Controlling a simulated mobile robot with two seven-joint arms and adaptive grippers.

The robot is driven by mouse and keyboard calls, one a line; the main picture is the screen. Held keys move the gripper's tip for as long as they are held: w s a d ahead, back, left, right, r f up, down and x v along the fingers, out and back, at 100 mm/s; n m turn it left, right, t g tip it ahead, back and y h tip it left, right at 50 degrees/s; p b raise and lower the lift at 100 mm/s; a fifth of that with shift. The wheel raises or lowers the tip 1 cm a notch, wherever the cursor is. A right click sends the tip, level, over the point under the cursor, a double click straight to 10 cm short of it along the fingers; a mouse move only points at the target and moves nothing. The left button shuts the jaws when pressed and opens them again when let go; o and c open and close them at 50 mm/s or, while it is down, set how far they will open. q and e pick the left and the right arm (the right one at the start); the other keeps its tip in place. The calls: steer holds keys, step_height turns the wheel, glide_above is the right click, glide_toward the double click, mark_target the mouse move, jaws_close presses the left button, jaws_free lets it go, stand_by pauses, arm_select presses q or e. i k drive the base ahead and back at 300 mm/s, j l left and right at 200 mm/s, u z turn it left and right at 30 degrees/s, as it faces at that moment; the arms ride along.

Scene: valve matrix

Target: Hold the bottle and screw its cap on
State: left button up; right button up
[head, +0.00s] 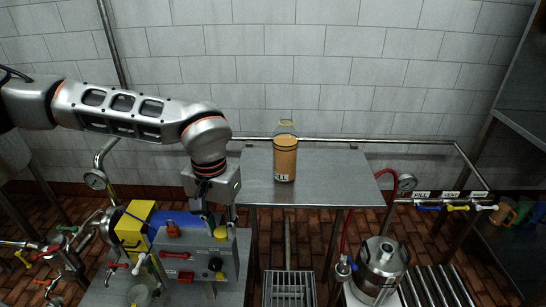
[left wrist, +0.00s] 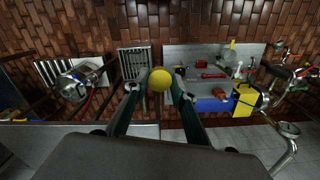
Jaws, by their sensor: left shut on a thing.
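An amber bottle (head: 285,162) with a pale label stands upright on the steel table in the head view. Its clear shoulder and narrow neck point up; the neck is thin and small to make out. My left gripper (head: 221,225) points down, to the left of the bottle and apart from it, over the grey panel box. In the left wrist view my left gripper (left wrist: 160,85) is shut on a round yellow cap (left wrist: 160,78) at its fingertips. The cap (head: 221,232) also shows small in the head view. My right gripper is in neither view.
The steel table (head: 330,180) is bare around the bottle. A grey panel box (head: 200,262) with knobs, a yellow box (head: 135,226) and pipework stand at left. A metal canister (head: 382,268), a red hose and a valve rail (head: 450,207) are at right.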

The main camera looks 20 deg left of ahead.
mark_target(285, 138)
steer(key=k+j+z, duration=0.1)
steer(key=j+z, duration=0.15)
steer(key=j, duration=1)
